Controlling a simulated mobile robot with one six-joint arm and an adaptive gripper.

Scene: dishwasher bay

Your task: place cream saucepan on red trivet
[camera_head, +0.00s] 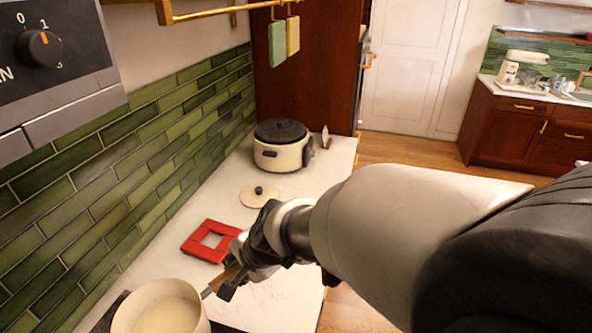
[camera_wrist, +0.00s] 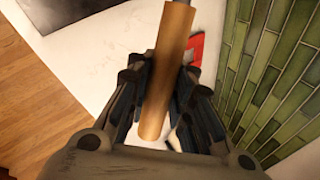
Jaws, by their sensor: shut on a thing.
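The cream saucepan (camera_head: 160,310) is at the bottom left of the head view, cut off by the lower edge, over or on a dark surface at the counter's near end. I cannot tell whether it touches that surface. My gripper (camera_head: 230,284) is shut on its wooden handle, to the right of the pan. In the wrist view the handle (camera_wrist: 167,75) runs between the fingers of my gripper (camera_wrist: 165,105). The red trivet (camera_head: 211,241), a square frame with an open middle, lies flat on the counter beyond the pan. Part of it shows behind the handle in the wrist view (camera_wrist: 196,50).
A cream lid (camera_head: 259,194) with a dark knob lies on the white counter (camera_head: 285,300) beyond the trivet. A cream cooker (camera_head: 282,147) with a dark lid stands farther back. A green tiled wall (camera_head: 110,190) bounds the counter on the left.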

